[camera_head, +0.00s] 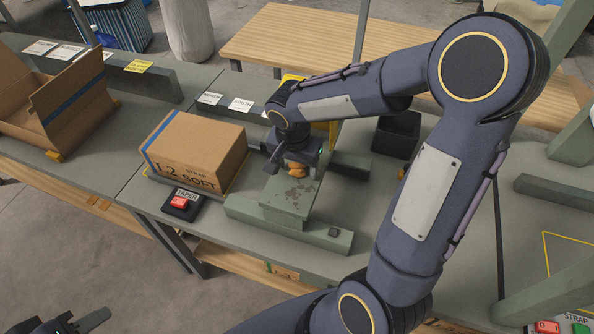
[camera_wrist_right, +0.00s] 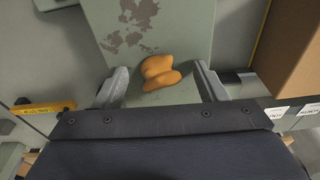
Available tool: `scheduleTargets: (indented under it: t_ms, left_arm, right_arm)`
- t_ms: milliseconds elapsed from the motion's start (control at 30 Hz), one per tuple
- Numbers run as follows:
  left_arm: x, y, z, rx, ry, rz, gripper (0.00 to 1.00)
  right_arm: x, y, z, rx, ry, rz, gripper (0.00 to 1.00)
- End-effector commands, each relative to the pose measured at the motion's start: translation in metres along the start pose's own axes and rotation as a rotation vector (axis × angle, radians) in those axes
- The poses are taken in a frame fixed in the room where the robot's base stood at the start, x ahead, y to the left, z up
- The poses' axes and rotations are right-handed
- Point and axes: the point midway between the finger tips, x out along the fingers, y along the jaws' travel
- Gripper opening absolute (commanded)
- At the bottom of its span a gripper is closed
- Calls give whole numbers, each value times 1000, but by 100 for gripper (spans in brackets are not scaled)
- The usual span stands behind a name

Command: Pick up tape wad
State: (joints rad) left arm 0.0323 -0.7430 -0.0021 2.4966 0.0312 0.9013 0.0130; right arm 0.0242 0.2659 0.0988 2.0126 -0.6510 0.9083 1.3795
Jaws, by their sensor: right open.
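The tape wad is a small, lumpy orange piece (camera_wrist_right: 158,73) on the worn grey-green block (camera_wrist_right: 185,30). In the head view the tape wad (camera_head: 297,171) shows just below my right gripper (camera_head: 289,167), partly covered by it. My right gripper (camera_wrist_right: 163,76) is open and points down, with one finger on either side of the wad in the wrist view and a gap on both sides. I cannot tell the exact height of the fingers above the block. My left gripper (camera_head: 82,322) is partly cut off at the lower left corner, away from the bench.
A closed carton (camera_head: 195,150) and a red-button box (camera_head: 181,204) stand left of the block. An open carton (camera_head: 60,105) is further left. A dark bin (camera_head: 397,135) stands behind. My right arm covers much of the bench's right side.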

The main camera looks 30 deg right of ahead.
Motion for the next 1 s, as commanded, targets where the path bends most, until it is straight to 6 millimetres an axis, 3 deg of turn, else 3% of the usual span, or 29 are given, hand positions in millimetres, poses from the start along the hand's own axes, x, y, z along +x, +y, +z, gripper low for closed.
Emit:
scheduleTargets:
  t_ms: [100,467,767,1000]
  left_arm:
    - [-1,0,0,0,0,0,36]
    - [-1,0,0,0,0,0,36]
    - [-2,1,-1,0,0,0,36]
    - [-14,6,-7,0,0,0,36]
  right_arm:
    - [-1,0,0,0,0,0,64]
    - [-1,0,0,0,0,0,18]
    - [-4,0,0,-1,0,0,18]
    - [-27,0,-4,0,1,-1,18]
